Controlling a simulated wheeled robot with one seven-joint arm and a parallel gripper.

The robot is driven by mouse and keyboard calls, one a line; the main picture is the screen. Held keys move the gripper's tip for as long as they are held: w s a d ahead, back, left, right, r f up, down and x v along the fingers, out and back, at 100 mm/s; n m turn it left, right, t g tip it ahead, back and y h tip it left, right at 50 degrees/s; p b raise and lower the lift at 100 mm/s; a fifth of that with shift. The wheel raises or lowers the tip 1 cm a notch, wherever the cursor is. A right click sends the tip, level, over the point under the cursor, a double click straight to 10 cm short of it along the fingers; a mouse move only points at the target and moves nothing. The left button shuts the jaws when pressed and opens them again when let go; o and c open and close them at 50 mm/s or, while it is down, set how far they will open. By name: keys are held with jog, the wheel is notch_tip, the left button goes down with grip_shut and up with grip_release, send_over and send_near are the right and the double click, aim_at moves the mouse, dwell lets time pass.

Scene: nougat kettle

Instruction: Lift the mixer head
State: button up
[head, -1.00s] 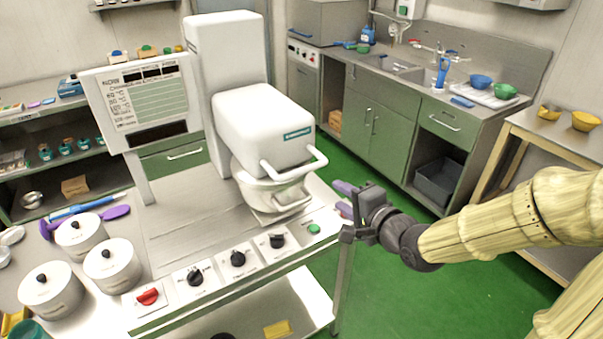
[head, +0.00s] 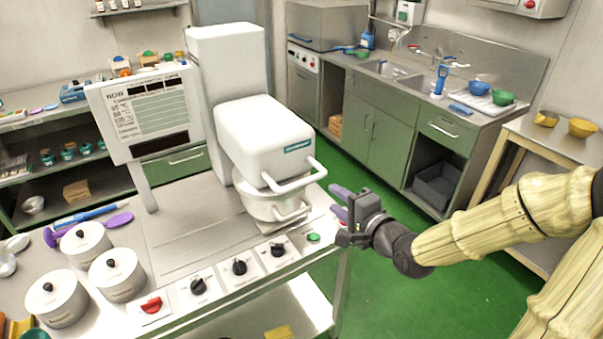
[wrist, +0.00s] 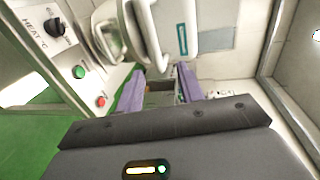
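The white mixer head (head: 262,138) is down over the mixing bowl (head: 265,207) at the front of the tall white column (head: 229,75). A white bar handle (head: 300,177) sticks out from the head's lower front. My gripper (head: 338,203) is just right of and a little below the handle's right end, apart from it, with its purple fingers pointing left toward the mixer. In the wrist view the two fingers (wrist: 160,88) are spread with nothing between them. The handle (wrist: 150,32) and the head (wrist: 198,25) lie beyond the fingertips there.
The counter's front panel has several black knobs, a red switch (head: 151,305) and a green button (head: 314,237) close to my gripper. Lidded pots (head: 117,275) stand at the left. A screen (head: 150,110) stands behind them. The green floor (head: 390,270) to the right is open.

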aim_at(307, 183)
jog(key=p+x, duration=0.1)
jog(key=x, duration=0.4)
jog(key=f+p+x, duration=0.1)
jog(key=p+x, duration=0.1)
jog(key=x, duration=0.3)
jog(key=p+x, duration=0.2)
jog(key=x, duration=0.4)
jog(key=shift+s+f, duration=0.1)
jog(key=shift+f, duration=0.1)
jog(key=shift+c, duration=0.5)
grip_shut()
